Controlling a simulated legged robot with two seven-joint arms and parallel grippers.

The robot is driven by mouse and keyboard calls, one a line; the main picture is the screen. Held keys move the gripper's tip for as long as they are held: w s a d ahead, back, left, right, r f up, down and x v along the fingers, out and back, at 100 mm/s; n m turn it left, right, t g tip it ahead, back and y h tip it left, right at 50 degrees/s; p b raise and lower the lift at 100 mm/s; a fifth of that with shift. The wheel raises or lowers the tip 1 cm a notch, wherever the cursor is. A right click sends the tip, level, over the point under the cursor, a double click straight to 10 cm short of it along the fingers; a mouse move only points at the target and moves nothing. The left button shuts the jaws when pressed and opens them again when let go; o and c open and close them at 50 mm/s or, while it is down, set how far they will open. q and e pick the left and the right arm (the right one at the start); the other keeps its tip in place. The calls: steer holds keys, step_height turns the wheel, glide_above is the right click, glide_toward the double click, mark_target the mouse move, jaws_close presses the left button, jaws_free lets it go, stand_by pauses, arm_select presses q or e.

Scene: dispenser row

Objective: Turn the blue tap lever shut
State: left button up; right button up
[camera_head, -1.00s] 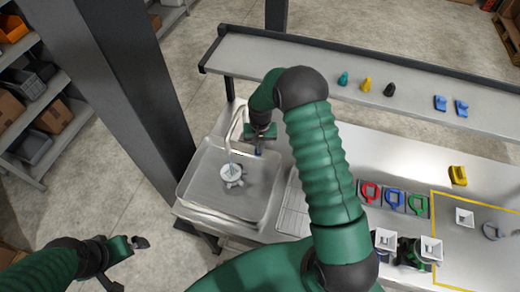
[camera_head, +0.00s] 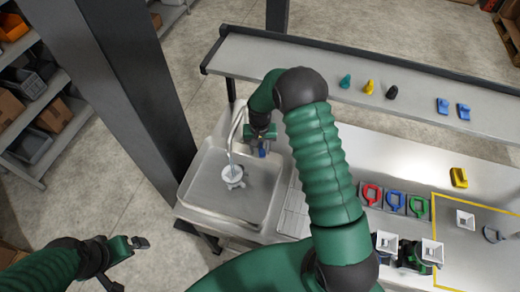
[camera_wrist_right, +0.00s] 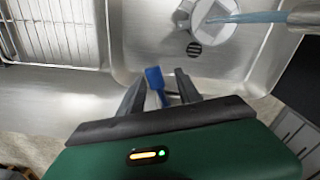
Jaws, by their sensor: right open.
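The blue tap lever (camera_wrist_right: 155,78) stands between the two dark fingers of my right gripper (camera_wrist_right: 160,88) in the right wrist view; I cannot tell whether they touch it. In the head view the lever (camera_head: 262,152) shows as a small blue patch just below my right gripper (camera_head: 260,138). That gripper is open. The metal tap spout (camera_head: 238,118) arches over the sink (camera_head: 200,205), and a bluish stream of water (camera_wrist_right: 245,17) runs from it onto a white piece (camera_head: 233,175) in the basin. My left gripper (camera_head: 140,243) hangs at the lower left, too small to read its jaws.
A wire drain rack (camera_wrist_right: 55,30) lies beside the basin. A dark post (camera_head: 135,80) stands left of the sink. A raised shelf (camera_head: 300,60) with small coloured pieces runs behind. Red, blue and green handled pieces (camera_head: 394,200) sit on the counter at right.

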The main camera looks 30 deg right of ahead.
steer(key=shift+w+d+r+p, duration=0.2)
steer(key=shift+w+r+p, duration=0.15)
steer(key=shift+r, duration=0.2)
steer(key=shift+w+d+r+p, duration=0.25)
steer(key=shift+r+p, duration=0.15)
steer(key=shift+r, duration=0.15)
steer(key=r+p, duration=0.1)
steer(key=s+r+p, duration=0.1)
steer(key=r, duration=0.1)
steer(key=shift+r, duration=0.3)
steer(key=r, duration=0.1)
step_height(320, 180, up, 12)
steer(key=p, duration=0.8)
glide_above(262, 152)
arm_select(q)
steer(key=w+v, duration=0.2)
steer(key=v, duration=0.9)
steer(key=shift+w+d+r, duration=0.4)
steer(key=shift+w+r, duration=0.2)
arm_select(e)
steer(key=shift+w+f, duration=0.1)
steer(key=shift+w, duration=0.25)
arm_select(q)
steer(key=shift+f, duration=0.1)
arm_select(e)
steer(key=shift+a, duration=0.1)
